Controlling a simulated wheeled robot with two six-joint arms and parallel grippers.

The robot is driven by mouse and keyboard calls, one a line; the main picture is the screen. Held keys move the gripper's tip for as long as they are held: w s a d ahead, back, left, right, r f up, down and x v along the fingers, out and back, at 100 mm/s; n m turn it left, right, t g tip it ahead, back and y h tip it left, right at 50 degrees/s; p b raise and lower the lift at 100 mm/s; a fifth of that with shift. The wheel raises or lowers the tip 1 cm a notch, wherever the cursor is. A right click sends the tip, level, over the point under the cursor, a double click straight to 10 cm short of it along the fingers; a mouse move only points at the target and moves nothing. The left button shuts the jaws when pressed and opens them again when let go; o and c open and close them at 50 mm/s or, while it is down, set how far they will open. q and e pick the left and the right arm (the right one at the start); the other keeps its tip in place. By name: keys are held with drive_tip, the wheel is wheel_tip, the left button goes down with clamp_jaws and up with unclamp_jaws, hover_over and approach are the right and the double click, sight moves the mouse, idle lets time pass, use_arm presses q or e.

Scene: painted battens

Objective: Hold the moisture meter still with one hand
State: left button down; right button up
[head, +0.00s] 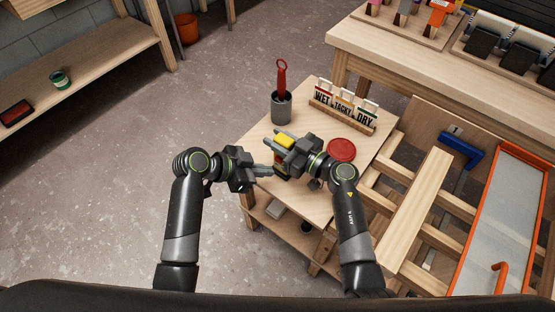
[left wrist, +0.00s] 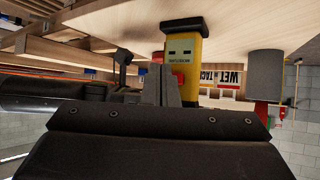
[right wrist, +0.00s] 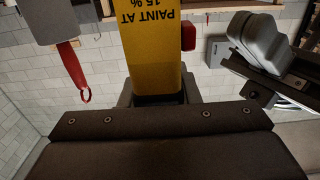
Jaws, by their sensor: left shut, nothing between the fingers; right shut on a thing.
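The moisture meter is a yellow block (head: 285,140) with a dark end, over the near left part of the small table. My right gripper (head: 284,153) is shut on it. In the right wrist view its yellow face (right wrist: 150,40) reads "PAINT AT 15 %", upside down, with a red part (right wrist: 188,37) at its side.
A grey pot (head: 281,110) with a red-handled tool stands behind the meter. A wooden rack (head: 343,118) holds WET, TACKY and DRY cards. A red disc (head: 341,150) lies right of my right gripper. Battens (head: 415,210) and an orange-rimmed tray (head: 505,215) fill the right.

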use_arm(q)
drive_tip(key=shift+s+a, duration=0.65)
drive_tip(key=shift+s, duration=0.2)
drive_tip(key=shift+s+a, duration=0.6)
drive_tip(key=shift+s, duration=0.25)
use_arm(e)
drive_tip(key=o, duration=1.2)
drive_tip(key=shift+c, duration=0.2)
drive_tip(key=v, duration=1.2)
use_arm(q)
drive_tip(key=shift+a, duration=0.1)
use_arm(e)
drive_tip(key=shift+a, duration=0.1)
